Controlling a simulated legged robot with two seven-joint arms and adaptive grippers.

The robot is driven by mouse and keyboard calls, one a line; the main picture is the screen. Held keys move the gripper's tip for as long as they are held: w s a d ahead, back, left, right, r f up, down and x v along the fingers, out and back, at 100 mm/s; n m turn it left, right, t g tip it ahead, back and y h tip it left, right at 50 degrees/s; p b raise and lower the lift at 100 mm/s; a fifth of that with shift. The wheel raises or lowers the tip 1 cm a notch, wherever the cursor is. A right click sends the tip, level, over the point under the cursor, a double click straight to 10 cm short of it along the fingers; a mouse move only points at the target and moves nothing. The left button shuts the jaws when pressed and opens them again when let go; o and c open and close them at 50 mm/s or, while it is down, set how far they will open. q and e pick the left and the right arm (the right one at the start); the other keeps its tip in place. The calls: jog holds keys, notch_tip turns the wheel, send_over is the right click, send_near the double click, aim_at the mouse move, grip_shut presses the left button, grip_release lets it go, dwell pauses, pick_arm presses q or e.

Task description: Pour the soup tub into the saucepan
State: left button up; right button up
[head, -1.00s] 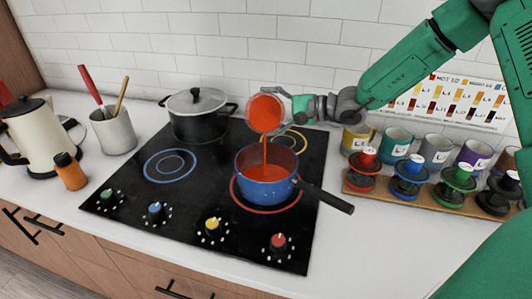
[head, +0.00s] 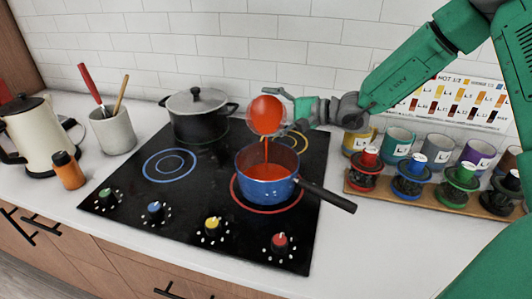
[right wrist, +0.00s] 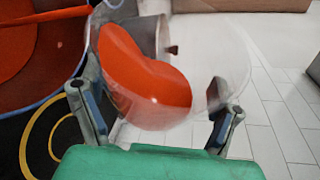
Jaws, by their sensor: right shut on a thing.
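The soup tub (head: 266,115) is a clear round tub with orange-red soup inside. It is tilted above the saucepan, and a thin stream of soup falls from it. The blue saucepan (head: 264,193) sits on the red-ringed burner with orange soup in it, its dark handle pointing right. My right gripper (head: 287,108) is shut on the tub from its right side. In the right wrist view the tub (right wrist: 150,85) sits between the two fingers (right wrist: 157,115), with soup along its left part, and the saucepan (right wrist: 60,62) shows at the left. My left gripper is not in view.
A lidded black pot (head: 198,115) stands at the back left of the black cooktop (head: 130,200). A kettle (head: 32,135), an orange bottle (head: 68,170) and a utensil crock (head: 112,130) stand left. Mugs and a wooden rack (head: 430,196) with coloured holders stand right.

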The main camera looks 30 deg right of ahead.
jog(key=shift+s+d+f, duration=0.1)
jog(key=shift+d+f, duration=0.05)
jog(key=shift+d, duration=0.1)
jog(key=shift+a+b, duration=0.1)
jog(key=shift+b, duration=0.25)
jog(key=shift+s+a+n+t, duration=0.15)
jog(key=shift+n+t, duration=0.15)
jog(key=shift+s+a+r+b, duration=0.2)
jog(key=shift+a+r+b, duration=0.05)
jog(key=shift+b, duration=0.3)
jog(key=shift+s+r+n+b, duration=0.1)
jog(key=shift+s+n+b, duration=0.2)
jog(key=shift+b, duration=0.15)
jog(key=shift+s+a+r+b, duration=0.1)
jog(key=shift+s+a+b, duration=0.1)
jog(key=shift+b, duration=0.25)
jog(key=shift+r+n+t+b, duration=0.1)
jog(key=shift+n+t+b, duration=0.3)
jog(key=shift+n+b, duration=0.15)
jog(key=shift+s+a+r+b, duration=0.1)
jog(key=shift+s+b, duration=0.05)
jog(key=shift+b, duration=0.25)
